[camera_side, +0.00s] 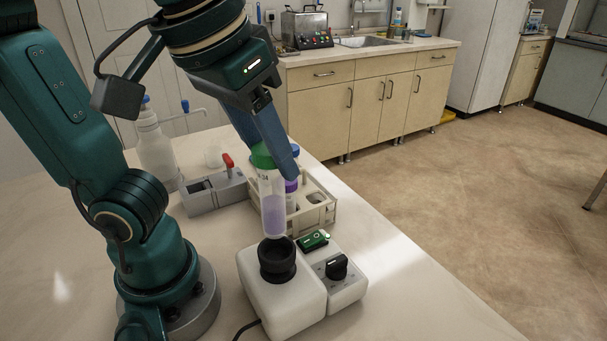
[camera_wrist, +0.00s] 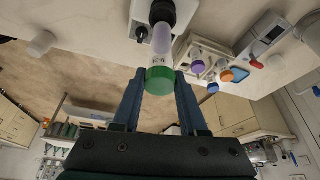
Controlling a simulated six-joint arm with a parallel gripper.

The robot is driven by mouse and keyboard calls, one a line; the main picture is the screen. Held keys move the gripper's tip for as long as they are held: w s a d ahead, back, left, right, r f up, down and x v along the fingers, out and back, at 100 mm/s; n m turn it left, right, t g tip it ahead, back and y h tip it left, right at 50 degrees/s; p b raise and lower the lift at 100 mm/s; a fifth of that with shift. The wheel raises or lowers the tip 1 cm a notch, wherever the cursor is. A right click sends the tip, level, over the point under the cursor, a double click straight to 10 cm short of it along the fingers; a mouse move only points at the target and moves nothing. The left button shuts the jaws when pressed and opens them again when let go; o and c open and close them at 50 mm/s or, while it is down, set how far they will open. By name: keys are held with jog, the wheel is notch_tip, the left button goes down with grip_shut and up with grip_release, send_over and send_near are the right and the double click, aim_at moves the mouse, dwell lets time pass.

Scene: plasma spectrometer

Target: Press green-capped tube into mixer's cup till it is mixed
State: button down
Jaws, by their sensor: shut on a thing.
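The green-capped tube (camera_side: 272,200) is upright and holds purple liquid in its lower part. My gripper (camera_side: 277,160) is shut on its green cap, with a finger on either side in the wrist view (camera_wrist: 160,82). The mixer (camera_side: 280,295) is a white box with a black cup (camera_side: 277,258) on top. The tube's bottom is just above the cup in the side view. In the wrist view the tube (camera_wrist: 160,48) lines up with the black cup (camera_wrist: 163,14). Whether the tip touches the cup is hard to tell.
A tube rack (camera_side: 318,215) with purple-, orange- and blue-capped tubes stands close behind the mixer. A grey device with a red handle (camera_side: 213,190) and a white wash bottle (camera_side: 155,150) stand further back.

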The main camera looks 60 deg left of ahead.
aim_at(272, 190)
jog(key=shift+f, duration=2.15)
jog(key=shift+f, duration=0.5)
dwell(2.3)
jog(key=shift+r, duration=3)
jog(key=shift+r, duration=0.1)
